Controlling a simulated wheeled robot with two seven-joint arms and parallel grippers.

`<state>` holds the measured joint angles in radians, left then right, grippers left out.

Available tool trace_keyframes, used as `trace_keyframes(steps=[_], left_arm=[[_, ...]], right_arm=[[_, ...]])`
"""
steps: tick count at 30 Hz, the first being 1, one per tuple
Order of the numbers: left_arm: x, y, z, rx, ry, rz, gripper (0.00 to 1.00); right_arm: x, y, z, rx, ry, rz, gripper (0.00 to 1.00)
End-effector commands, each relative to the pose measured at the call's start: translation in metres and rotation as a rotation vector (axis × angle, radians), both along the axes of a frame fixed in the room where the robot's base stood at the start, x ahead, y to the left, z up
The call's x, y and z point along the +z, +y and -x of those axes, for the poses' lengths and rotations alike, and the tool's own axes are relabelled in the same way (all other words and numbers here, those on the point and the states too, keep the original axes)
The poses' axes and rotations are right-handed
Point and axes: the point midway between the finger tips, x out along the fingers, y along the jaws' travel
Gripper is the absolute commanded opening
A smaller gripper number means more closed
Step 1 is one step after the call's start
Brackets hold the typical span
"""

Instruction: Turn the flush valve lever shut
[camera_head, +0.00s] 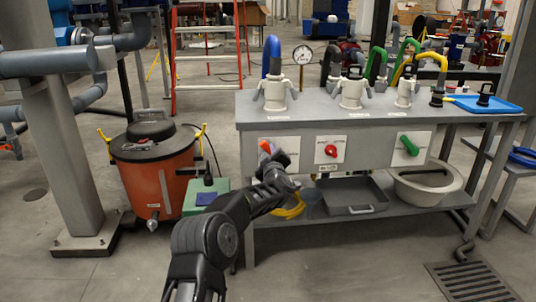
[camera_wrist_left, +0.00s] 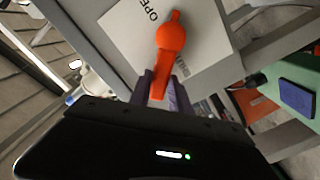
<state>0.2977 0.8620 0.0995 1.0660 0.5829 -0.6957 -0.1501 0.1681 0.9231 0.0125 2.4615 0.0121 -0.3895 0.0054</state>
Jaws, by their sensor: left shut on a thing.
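An orange lever (camera_head: 265,147) is on the white plate at the left end of the grey bench front. In the left wrist view the orange lever (camera_wrist_left: 171,38) has a round hub on a white plate (camera_wrist_left: 125,35) with the partly visible letters "OPE". My left gripper (camera_head: 277,163) reaches the plate from below and hides part of it. In the wrist view its fingers (camera_wrist_left: 163,90) are shut on the lever's lower handle, one on each side. A red knob (camera_head: 331,151) and a green lever (camera_head: 409,146) are on the other front plates. My right gripper is not in view.
The bench top (camera_head: 310,108) carries pipe fittings, coloured hoses and a blue tray (camera_head: 487,104). A grey tray (camera_head: 352,194) and a basin (camera_head: 428,184) sit on the lower shelf. An orange drum (camera_head: 152,178) and a green box (camera_head: 205,196) stand left of the bench.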

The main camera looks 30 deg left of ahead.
Motion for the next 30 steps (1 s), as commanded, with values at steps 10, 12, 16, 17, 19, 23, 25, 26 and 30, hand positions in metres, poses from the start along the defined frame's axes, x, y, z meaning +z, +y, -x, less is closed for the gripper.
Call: trace_keyframes(steps=[10, 12, 16, 17, 19, 23, 25, 26, 30], left_arm=[[-0.0024, -0.0013, -0.0008, -0.001, -0.023, 0.034, 0.0], [-0.0025, -0.0012, -0.0008, -0.001, -0.023, 0.034, 0.0], [-0.0026, -0.001, -0.0008, -0.001, -0.023, 0.034, 0.0], [-0.0026, -0.001, -0.0008, 0.0, -0.023, 0.034, 0.24], [-0.0026, -0.001, -0.0008, -0.001, -0.023, 0.033, 0.3], [-0.0024, -0.001, -0.0008, 0.0, -0.022, 0.032, 0.41], [-0.0021, -0.001, -0.0007, 0.0, -0.022, 0.031, 0.45], [-0.0021, -0.001, -0.0007, 0.0, -0.022, 0.031, 0.45], [-0.0019, -0.001, -0.0007, -0.001, -0.022, 0.03, 0.45]], right_arm=[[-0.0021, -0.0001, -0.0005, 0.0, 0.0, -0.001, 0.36], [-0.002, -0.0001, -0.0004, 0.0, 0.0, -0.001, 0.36], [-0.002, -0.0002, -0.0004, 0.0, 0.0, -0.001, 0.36], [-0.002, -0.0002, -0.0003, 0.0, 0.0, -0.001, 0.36], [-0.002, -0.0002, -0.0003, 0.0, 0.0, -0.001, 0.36], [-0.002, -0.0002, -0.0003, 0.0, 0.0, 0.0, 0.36], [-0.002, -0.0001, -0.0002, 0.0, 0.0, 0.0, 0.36], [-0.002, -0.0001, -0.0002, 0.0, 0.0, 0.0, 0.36], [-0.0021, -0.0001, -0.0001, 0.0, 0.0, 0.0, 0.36]])
